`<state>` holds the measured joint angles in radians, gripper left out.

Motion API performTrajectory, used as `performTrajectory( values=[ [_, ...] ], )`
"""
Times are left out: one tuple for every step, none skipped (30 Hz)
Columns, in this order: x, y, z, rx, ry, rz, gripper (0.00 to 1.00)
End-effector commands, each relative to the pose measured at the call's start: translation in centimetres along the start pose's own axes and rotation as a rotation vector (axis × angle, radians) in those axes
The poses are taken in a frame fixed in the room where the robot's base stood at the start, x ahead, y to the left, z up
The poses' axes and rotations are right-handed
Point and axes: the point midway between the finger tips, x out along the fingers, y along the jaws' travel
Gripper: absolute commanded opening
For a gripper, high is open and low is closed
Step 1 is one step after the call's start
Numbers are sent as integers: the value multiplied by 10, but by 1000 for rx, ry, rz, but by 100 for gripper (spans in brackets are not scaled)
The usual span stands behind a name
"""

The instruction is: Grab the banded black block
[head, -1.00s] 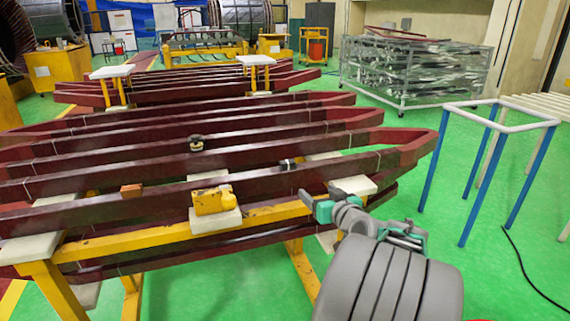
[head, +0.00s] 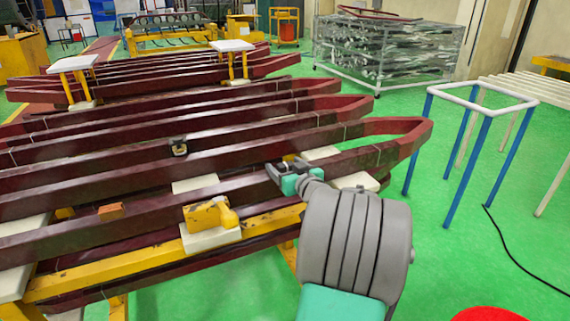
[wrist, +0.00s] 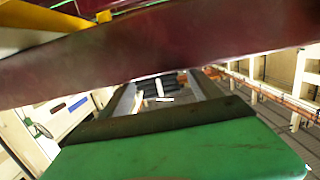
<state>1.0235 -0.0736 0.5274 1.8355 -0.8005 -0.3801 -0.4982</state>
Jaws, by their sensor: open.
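In the head view, my gripper (head: 284,168) is open at the right part of the dark red bars (head: 120,207), low over a front bar. The small black block with a pale band that lay on this bar is now hidden or nearly hidden by my gripper. I cannot tell whether it is between the fingers. Another small block, black with a tan part (head: 179,146), sits on the bars further left. In the wrist view, a dark red bar (wrist: 160,50) crosses close above the green gripper part (wrist: 190,152); no block can be made out there.
A yellow tool-like object (head: 208,214) stands on a white pad in front of the bars. An orange-brown block (head: 111,211) lies on a bar at left. A blue-legged white frame (head: 483,107) stands at right.

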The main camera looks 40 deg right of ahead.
Motion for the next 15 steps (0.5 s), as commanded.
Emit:
performTrajectory(
  values=[
    [10, -1, -1, 2, -6, -4, 73],
    [15, -1, 0, 2, -6, -4, 73],
    [21, 0, 0, 1, -5, -3, 73],
    [24, 0, 1, 1, -5, -1, 73],
    [26, 0, 0, 1, -4, -1, 73],
    [28, 0, 1, 0, -3, 0, 73],
    [28, 0, 1, 0, -3, 1, 73],
    [28, 1, 2, 1, -3, 2, 73],
    [28, 2, 2, 1, -3, 2, 73],
    [28, 2, 2, 1, -3, 3, 73],
    [28, 2, 2, 1, -3, 3, 73],
    [28, 2, 2, 1, -4, 3, 71],
    [28, 2, 2, 1, -4, 3, 69],
    [28, 2, 2, 1, -4, 3, 66],
    [28, 2, 2, 1, -4, 3, 63]
  ],
)
